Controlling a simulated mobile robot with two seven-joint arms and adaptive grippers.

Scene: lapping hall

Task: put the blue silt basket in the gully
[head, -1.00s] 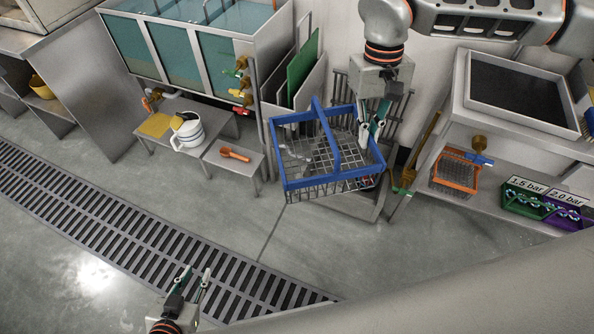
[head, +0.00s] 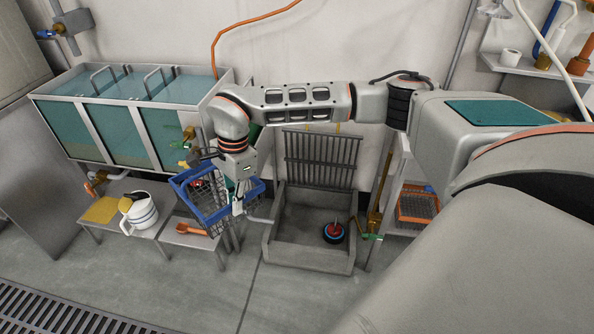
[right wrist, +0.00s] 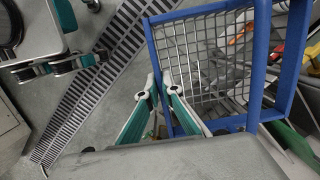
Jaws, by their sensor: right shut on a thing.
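The blue silt basket (head: 207,212), with grey mesh walls and a blue rim and handle, hangs tilted in front of the tanks. My right gripper (head: 238,200) is shut on its blue frame; the wrist view shows the fingers (right wrist: 160,88) at the rim, though the exact contact is unclear. The gully (head: 300,258), a grey open box against the wall, is right of the basket, which is outside it. A red, blue and black round thing (head: 333,233) lies inside the gully. My left gripper (right wrist: 98,57) shows open and empty in the wrist view, over the floor.
A grate (head: 320,160) stands upright behind the gully. Water tanks (head: 110,120) are at the left, above a low bench with a white jug (head: 142,214) and an orange tool (head: 190,229). A shelf with an orange basket (head: 417,206) stands right. A floor grating (head: 60,312) crosses lower left.

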